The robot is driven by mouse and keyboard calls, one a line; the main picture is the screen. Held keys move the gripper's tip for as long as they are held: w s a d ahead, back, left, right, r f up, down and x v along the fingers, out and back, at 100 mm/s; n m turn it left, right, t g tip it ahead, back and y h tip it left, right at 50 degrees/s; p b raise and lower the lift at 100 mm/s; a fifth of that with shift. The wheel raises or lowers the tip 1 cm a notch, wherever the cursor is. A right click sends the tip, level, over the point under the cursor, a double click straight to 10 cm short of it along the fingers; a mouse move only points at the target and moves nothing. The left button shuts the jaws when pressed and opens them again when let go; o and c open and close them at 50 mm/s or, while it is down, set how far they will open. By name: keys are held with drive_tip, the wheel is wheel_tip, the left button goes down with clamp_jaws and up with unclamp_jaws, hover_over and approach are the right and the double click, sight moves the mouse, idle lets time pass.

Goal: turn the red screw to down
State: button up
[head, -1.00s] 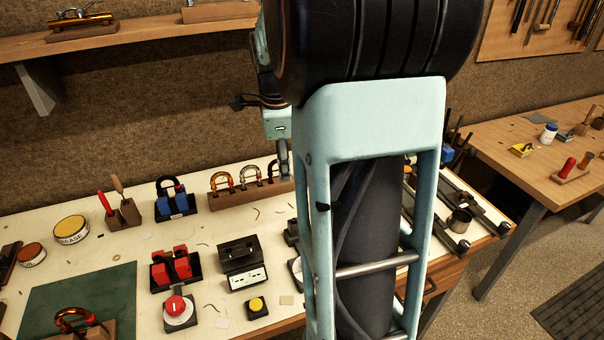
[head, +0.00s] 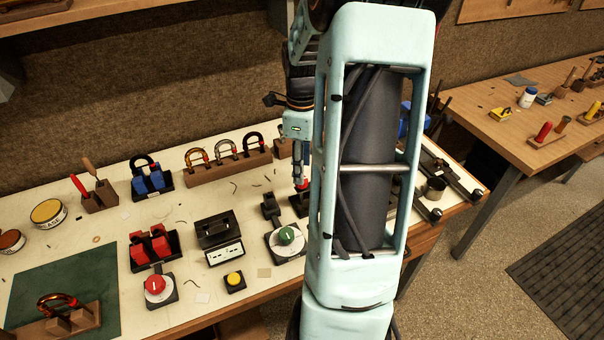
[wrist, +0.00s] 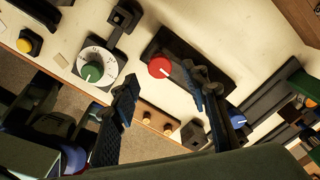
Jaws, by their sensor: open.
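The red screw (wrist: 160,67) shows in the wrist view as a round red head with a short white mark towards its lower right. It sits on a dark block (wrist: 218,78). My gripper (wrist: 161,82) is open, its two dark fingers apart on either side below the red head in the picture, with nothing between them. In the head view my gripper (head: 301,174) points down over the bench, and a bit of the red screw (head: 301,185) shows just under it. My arm hides much of that area. I cannot tell whether the fingers touch the screw.
A green knob on a white dial (head: 286,236) stands close by, left of my arm. A red knob on a white dial (head: 155,286), a yellow button (head: 235,280) and a black box (head: 218,236) are further left.

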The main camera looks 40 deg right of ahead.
drive_tip(key=shift+f, duration=1.85)
clamp_jaws()
